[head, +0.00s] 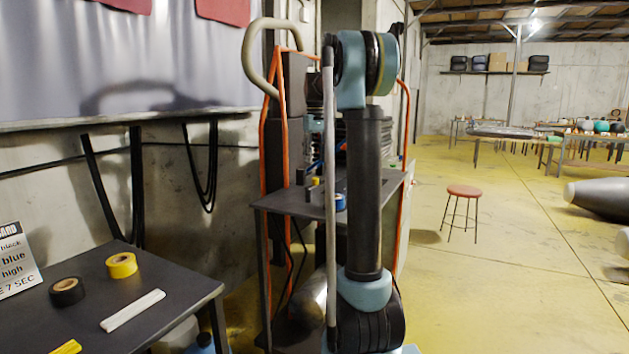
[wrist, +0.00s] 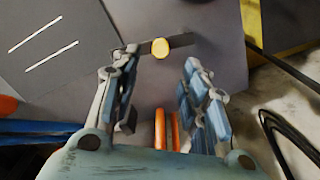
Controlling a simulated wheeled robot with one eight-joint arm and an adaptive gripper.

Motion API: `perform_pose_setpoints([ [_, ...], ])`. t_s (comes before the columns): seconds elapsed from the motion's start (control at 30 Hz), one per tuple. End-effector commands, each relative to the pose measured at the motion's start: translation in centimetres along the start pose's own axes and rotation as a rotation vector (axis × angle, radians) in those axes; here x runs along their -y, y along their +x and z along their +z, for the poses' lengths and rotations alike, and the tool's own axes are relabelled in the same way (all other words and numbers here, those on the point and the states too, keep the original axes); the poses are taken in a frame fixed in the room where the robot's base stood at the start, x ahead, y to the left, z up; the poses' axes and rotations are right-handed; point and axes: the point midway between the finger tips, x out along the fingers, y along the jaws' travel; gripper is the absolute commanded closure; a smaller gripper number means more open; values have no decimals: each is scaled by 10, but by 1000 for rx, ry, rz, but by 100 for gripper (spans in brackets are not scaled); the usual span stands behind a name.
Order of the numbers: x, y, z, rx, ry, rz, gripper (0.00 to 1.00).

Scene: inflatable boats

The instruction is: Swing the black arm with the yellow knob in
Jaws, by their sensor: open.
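The yellow knob (wrist: 160,48) shows in the wrist view, round and seen face on. The short black arm (wrist: 182,41) reaches from it to the right against a grey panel. My gripper (wrist: 158,62) is open and empty. Its left fingertip is close to the left side of the knob, and its right finger is lower, to the right. The knob appears just past the fingertips, between them; I cannot tell whether anything touches. In the head view my own arm hides my gripper and much of the bench behind it, and I cannot make out the knob there for certain.
An orange-framed stand (head: 264,150) with a grey shelf (head: 285,205) is behind my arm. A dark table (head: 185,290) with tape rolls is at left. Black cables (wrist: 285,125) lie at right in the wrist view. Open floor with a red stool (head: 463,191) is at right.

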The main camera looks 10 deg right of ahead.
Motion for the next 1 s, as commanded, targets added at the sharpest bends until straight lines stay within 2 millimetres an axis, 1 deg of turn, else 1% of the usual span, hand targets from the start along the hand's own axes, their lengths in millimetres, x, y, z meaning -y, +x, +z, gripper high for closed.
perform_pose_setpoints([
  [0.03, 0, 10, 0, 0, 0, 0, 59],
  [0.3, 0, 56, 0, 0, 0, 0, 59],
  [0.5, 0, 80, 0, 0, 1, 0, 59],
  [0.7, 0, 89, 0, 0, 1, 0, 59],
  [0.97, 0, 90, 0, 0, 1, 0, 59],
  [1.0, 0, 90, 0, 0, 1, 0, 68],
])
